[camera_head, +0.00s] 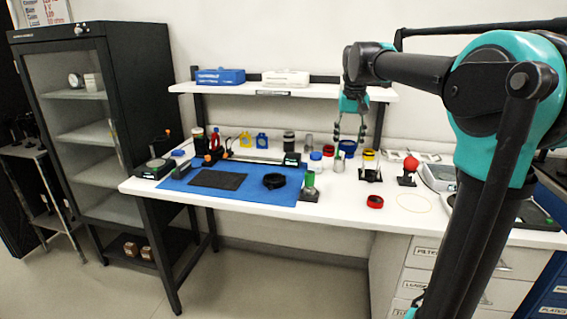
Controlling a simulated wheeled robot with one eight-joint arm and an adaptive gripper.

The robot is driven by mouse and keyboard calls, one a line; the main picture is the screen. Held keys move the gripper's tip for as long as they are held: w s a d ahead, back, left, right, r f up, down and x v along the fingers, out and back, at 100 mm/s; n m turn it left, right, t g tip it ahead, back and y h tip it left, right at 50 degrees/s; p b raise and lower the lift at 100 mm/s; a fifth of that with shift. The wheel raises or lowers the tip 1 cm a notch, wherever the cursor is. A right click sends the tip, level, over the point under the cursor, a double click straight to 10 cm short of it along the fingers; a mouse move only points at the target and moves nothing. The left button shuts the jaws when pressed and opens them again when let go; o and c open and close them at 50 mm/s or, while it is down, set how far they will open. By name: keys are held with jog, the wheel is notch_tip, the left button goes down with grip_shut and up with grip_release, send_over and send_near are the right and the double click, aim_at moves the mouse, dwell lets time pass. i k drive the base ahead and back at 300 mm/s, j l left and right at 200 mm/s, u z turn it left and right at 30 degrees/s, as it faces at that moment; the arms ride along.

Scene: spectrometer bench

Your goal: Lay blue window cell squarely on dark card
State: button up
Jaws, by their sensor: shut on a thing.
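The blue window cell (347,145) looks like a short, round blue piece toward the back right of the white bench. My gripper (348,139) points down over it, with one finger on each side, shut on it. Whether the cell touches the bench or hangs just above it I cannot tell; small items in front hide its lower part. The dark card (217,180) lies flat on the blue mat (178,187) at the front left. Its top is bare. My gripper is well to the right of the card and farther back.
A black ring (274,181) lies on the mat right of the card. A rail with mounts (265,158) runs behind the card. A green-topped post (309,185), a red ring (375,201) and a red ball on a stand (410,167) stand nearby. A shelf (300,91) spans above the back.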

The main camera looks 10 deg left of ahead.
aim_at(218, 178)
jog(key=i+j+z, duration=0.1)
jog(key=j+z, duration=0.15)
jog(key=j, duration=0.8)
jog(key=j+z, duration=0.2)
jog(key=j, duration=0.8)
jog(key=k+j+z, duration=0.1)
jog(key=j+z, duration=0.15)
jog(key=j, duration=0.75)
